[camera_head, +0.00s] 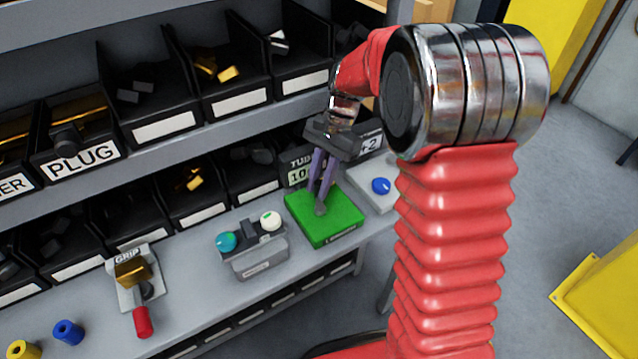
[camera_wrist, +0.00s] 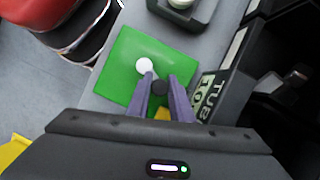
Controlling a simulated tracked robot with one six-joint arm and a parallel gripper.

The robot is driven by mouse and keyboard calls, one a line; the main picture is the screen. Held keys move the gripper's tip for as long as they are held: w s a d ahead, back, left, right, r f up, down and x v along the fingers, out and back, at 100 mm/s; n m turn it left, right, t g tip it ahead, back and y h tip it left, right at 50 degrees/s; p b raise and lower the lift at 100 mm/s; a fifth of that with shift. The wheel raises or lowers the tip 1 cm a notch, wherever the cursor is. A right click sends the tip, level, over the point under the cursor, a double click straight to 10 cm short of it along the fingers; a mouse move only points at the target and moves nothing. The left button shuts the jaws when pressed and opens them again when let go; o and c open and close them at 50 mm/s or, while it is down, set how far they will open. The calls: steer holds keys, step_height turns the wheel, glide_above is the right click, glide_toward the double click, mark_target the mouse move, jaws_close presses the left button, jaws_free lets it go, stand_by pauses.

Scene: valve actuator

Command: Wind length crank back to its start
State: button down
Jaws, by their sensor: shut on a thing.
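The length crank (camera_head: 320,209) stands on a green block (camera_head: 338,224) on the bench, near the bench's right end. In the wrist view, a pale round hub (camera_wrist: 144,66) and a dark knob (camera_wrist: 160,87) show on the green top. My gripper (camera_head: 318,192) reaches down to the crank with its purple fingers. In the wrist view, my gripper (camera_wrist: 163,80) has the dark knob between its fingers and is shut on it. The fingers hide part of the crank, and its turn angle is hard to tell.
A TUBE display (camera_head: 300,172) stands just behind the green block. A grey box with teal and white knobs (camera_head: 253,250) is at its left, and a blue button (camera_head: 381,186) at its right. A red-handled GRIP lever (camera_head: 141,320) and shelf bins stand further left.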

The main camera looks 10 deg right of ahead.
steer(key=c, duration=1.6)
jaws_free()
steer(key=v, duration=1.3)
steer(key=shift+r, duration=0.35)
